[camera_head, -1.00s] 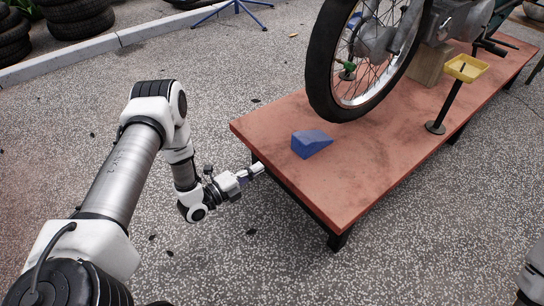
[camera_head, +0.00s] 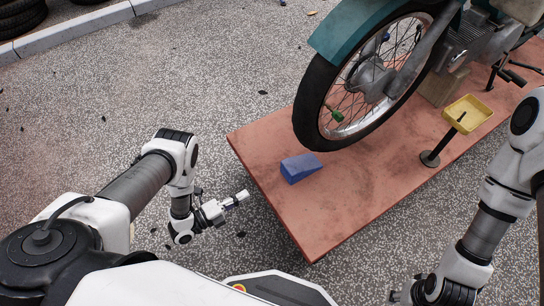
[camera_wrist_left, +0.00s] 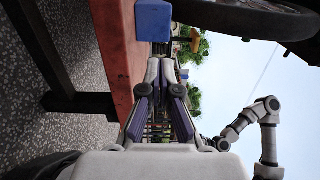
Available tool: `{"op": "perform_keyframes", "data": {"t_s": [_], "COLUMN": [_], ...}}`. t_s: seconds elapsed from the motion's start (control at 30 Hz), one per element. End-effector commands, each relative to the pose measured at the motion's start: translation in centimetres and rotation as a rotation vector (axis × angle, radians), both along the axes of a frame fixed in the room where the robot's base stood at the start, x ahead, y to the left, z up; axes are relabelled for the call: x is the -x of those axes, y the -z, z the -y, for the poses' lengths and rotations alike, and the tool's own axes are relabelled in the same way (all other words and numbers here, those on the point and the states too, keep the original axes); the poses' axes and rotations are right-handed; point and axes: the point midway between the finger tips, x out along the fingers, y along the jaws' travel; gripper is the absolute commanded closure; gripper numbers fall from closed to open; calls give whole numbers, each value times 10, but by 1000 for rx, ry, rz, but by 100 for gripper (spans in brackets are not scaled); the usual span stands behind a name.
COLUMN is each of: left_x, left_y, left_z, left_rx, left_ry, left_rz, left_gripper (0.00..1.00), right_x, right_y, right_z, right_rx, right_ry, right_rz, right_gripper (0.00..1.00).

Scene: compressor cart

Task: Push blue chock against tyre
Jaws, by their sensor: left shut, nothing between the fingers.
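The blue chock (camera_head: 300,167) is a wedge lying on the red platform (camera_head: 310,225) near its left edge. The front tyre (camera_head: 308,115) of the motorcycle stands just behind it; a narrow gap seems to show between them. My left gripper (camera_head: 243,196) is shut and empty, just outside the platform's left edge and apart from the chock. In the left wrist view the chock (camera_wrist_left: 153,20) appears beyond the closed fingertips (camera_wrist_left: 160,68), with the tyre (camera_wrist_left: 250,20) at upper right. My right arm comes in at the right; its fingers cannot be made out.
A yellow tray on a post (camera_head: 467,114) stands on the platform to the right of the wheel. A wooden block (camera_head: 443,88) sits under the engine. Tyres (camera_head: 22,17) lie beyond a kerb at the far left.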

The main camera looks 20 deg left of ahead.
Motion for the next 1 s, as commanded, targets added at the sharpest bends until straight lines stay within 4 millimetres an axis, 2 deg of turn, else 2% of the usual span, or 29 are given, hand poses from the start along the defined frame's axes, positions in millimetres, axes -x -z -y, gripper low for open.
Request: {"op": "perform_keyframes", "data": {"t_s": [0.17, 0.7, 1.0], "left_x": [-14, -101, -111], "left_y": [4, 3, 1], "left_z": [11, 76, 84], "left_rx": [1, -1, -1], "left_ry": [1, 1, -1], "left_rz": [2, 2, -1], "left_gripper": [100, 100, 100], "right_x": [0, -1, -1], "right_y": [9, 37, 38], "right_z": [0, 0, 0], "right_rx": [0, 0, 0], "right_ry": [0, 0, 0], "right_rz": [0, 1, 1], "right_gripper": [60, 60, 60]}}
